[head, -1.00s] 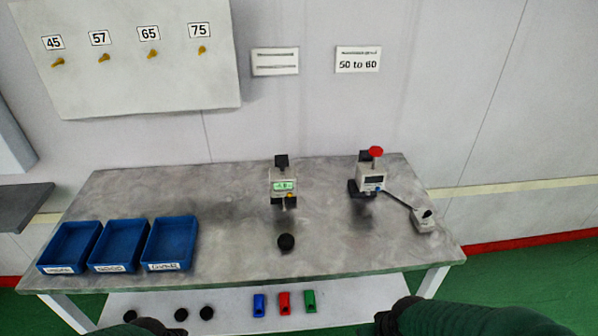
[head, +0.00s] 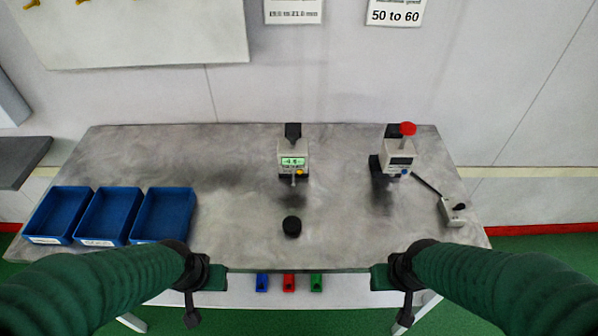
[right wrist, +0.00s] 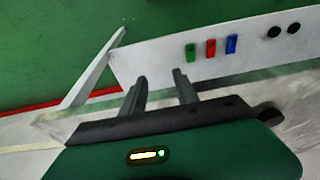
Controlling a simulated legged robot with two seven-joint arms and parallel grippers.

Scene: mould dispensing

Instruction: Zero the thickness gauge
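The thickness gauge (head: 293,158) stands at the back middle of the grey table, with a lit green display and a yellow button. The display seems to read about 4.8, but it is too small to be sure. A black round puck (head: 292,226) lies on the table in front of it, apart from it. My left gripper (head: 203,295) and right gripper (head: 393,295) are at the table's front edge, well short of the gauge. In the right wrist view my right gripper (right wrist: 160,88) has its two fingers apart with nothing between them. The left fingers' opening is unclear.
A second device with a red knob (head: 408,129) stands to the right, with a lever cabled to a small box (head: 451,211). Blue bins (head: 163,216) sit at the left. The table's middle is mostly clear.

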